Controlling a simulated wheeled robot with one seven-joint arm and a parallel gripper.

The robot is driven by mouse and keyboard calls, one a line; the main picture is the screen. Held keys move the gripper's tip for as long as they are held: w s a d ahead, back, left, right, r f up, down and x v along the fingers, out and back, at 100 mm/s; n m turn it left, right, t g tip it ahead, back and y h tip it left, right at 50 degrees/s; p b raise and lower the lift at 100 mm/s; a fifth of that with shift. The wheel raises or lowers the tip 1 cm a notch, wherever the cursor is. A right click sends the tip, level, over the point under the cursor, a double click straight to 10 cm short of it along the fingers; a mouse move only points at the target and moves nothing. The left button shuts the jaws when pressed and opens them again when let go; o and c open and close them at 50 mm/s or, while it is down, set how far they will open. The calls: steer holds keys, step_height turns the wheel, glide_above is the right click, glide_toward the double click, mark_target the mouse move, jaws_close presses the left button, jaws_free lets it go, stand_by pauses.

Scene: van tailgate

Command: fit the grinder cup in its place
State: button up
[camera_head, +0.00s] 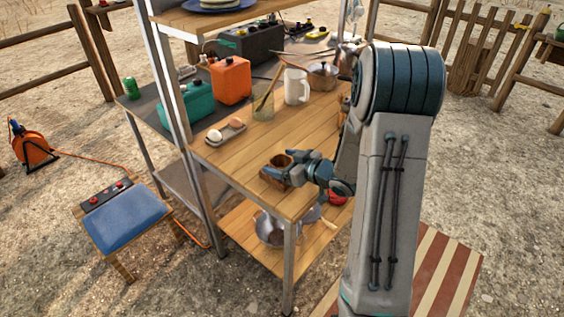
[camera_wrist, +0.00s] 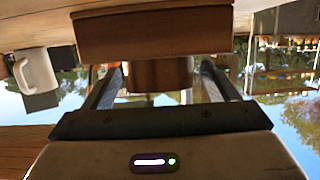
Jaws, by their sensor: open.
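A brown wooden block (camera_head: 277,173), apparently the grinder's base, stands near the front edge of the wooden counter (camera_head: 235,170). In the wrist view, which looks upside down, the same block (camera_wrist: 153,35) spans the top middle. A round brown cup (camera_wrist: 158,73), which looks like the grinder cup, sits against the block and lies between my fingers. My gripper (camera_head: 290,163) is open, with one finger on either side of the cup. It also shows in the wrist view (camera_wrist: 158,85). Gaps show between fingers and cup. I cannot tell whether the cup is fully seated.
A tray with eggs (camera_head: 225,131), a glass jar with utensils (camera_head: 263,107) and a white mug (camera_head: 296,86) stand farther back. An orange canister (camera_head: 230,79) and teal box (camera_head: 186,103) are at left. Pots (camera_head: 270,228) rest on the lower shelf.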

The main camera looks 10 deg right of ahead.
steer(key=v, duration=1.3)
steer(key=shift+s+d, duration=0.25)
steer(key=shift+s, duration=0.1)
steer(key=shift+r, duration=0.1)
steer(key=d+r+m+g+h+p, duration=0.25)
steer(key=r+m+h, duration=0.25)
steer(key=r+h, duration=0.45)
steer(key=s+a+r+m+g+p, duration=0.1)
steer(key=s+a+g, duration=0.2)
steer(key=s+a, duration=0.2)
steer(key=s+a+r+m+g+p, duration=0.1)
steer(key=s+a+g, duration=0.2)
steer(key=s+a, duration=0.3)
steer(key=s+y, duration=0.1)
steer(key=s, duration=0.4)
steer(key=shift+s+m+p, duration=0.3)
